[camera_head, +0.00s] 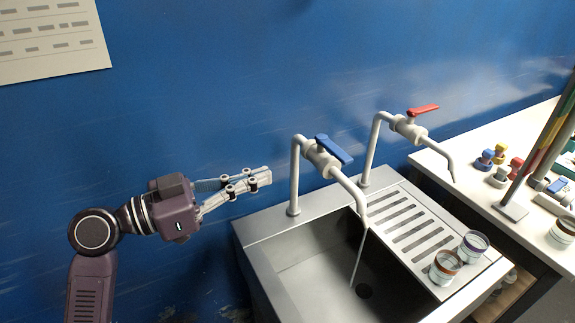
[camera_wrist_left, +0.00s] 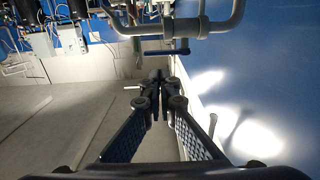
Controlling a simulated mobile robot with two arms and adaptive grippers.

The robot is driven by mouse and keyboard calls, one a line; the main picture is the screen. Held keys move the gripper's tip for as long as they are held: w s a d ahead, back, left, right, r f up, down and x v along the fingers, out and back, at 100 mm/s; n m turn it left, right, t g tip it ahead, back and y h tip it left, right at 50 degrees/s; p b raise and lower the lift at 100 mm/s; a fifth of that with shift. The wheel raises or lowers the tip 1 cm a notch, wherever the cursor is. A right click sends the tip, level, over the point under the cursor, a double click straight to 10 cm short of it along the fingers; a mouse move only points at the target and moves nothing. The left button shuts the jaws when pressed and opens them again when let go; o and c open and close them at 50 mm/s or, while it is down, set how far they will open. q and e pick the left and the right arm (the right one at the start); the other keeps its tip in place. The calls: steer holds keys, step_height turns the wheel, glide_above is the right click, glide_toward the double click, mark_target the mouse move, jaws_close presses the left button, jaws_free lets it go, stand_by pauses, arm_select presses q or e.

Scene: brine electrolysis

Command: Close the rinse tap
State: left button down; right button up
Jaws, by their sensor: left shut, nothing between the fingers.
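Two grey taps stand at the back of the sink (camera_head: 262,224). The nearer tap (camera_head: 297,175) has a blue lever (camera_head: 334,149), and a thin stream of water (camera_head: 359,257) runs from its spout into the basin. The farther tap (camera_head: 373,143) has a red lever (camera_head: 423,110), and no water shows at its spout. My left gripper (camera_head: 269,175) is shut and empty, just left of the blue-lever tap's upright pipe and apart from it. In the left wrist view, its closed fingertips (camera_wrist_left: 161,76) point towards grey tap piping (camera_wrist_left: 190,25). My right gripper is not in view.
A slotted drainboard (camera_head: 406,222) lies right of the basin, with two small glass cups (camera_head: 445,266) at its front edge. A white counter (camera_head: 460,180) with small coloured-topped items and a stand is farther right. A blue wall (camera_head: 200,80) rises behind.

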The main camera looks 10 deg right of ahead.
mark_target(333, 155)
arm_select(q)
steer(key=p+x, duration=0.6)
steer(key=x, duration=0.6)
steer(key=shift+d+r, duration=0.2)
steer(key=shift+d, duration=0.05)
steer(key=shift+w+d+f, duration=0.2)
steer(key=shift+d, duration=0.2)
steer(key=shift+w, duration=0.1)
